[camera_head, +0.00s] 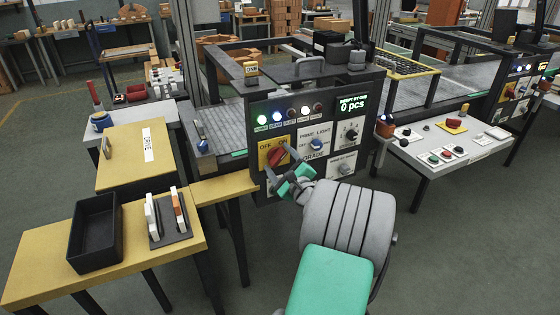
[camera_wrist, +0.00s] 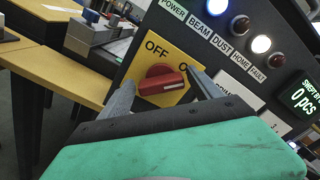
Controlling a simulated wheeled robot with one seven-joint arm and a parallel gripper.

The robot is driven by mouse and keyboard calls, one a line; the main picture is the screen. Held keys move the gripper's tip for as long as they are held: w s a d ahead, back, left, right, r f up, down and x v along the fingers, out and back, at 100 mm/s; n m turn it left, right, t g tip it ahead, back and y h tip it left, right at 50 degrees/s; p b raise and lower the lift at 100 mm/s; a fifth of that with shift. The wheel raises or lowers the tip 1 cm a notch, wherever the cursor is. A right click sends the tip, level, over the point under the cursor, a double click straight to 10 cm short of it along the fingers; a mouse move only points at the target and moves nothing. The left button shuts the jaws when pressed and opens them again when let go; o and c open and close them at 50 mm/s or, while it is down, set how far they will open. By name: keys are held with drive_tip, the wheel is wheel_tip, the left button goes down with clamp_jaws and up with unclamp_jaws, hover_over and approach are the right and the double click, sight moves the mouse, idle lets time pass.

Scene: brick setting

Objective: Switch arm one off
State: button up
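A red rotary switch (camera_head: 277,155) sits on a yellow plate marked OFF at its left, on the front of a dark control panel (camera_head: 370,140). In the wrist view the red switch (camera_wrist: 161,84) shows between my two fingers, its bar lying nearly level with a pale mark toward the right. The right label is partly hidden by a finger; only an O shows. My gripper (camera_head: 284,172) is open in front of the switch; it also shows in the wrist view (camera_wrist: 160,80). I cannot tell whether the fingers touch the switch.
The panel also has a row of lamps (camera_head: 290,115), a blue knob (camera_head: 317,145), a black knob (camera_head: 351,134) and a display reading 0 pcs (camera_head: 352,105). Yellow tables (camera_head: 140,160) stand at the left, one with a black bin (camera_head: 95,235). A white control table (camera_head: 430,150) is at the right.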

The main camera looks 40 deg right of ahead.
drive_tip(key=c, duration=1.1)
drive_tip(key=shift+n+b, duration=0.3)
drive_tip(key=shift+n, duration=0.1)
drive_tip(key=n+b, duration=0.1)
drive_tip(key=n, duration=0.1)
drive_tip(key=n+b, duration=0.2)
drive_tip(key=shift+a+f+n, duration=0.1)
drive_tip(key=shift+f+n, duration=0.2)
drive_tip(key=shift+f, duration=0.05)
drive_tip(key=n+b, duration=0.1)
drive_tip(key=b, duration=0.1)
drive_tip(key=n+b, duration=0.3)
drive_tip(key=n, duration=0.1)
drive_tip(key=shift+f+b, duration=0.25)
drive_tip(key=shift+b, duration=0.15)
drive_tip(key=n+b, duration=0.5)
drive_tip(key=b, duration=0.1)
drive_tip(key=shift+f, duration=0.15)
drive_tip(key=shift+n+b, duration=1.25)
drive_tip(key=shift+n, duration=0.05)
drive_tip(key=shift+r, duration=0.2)
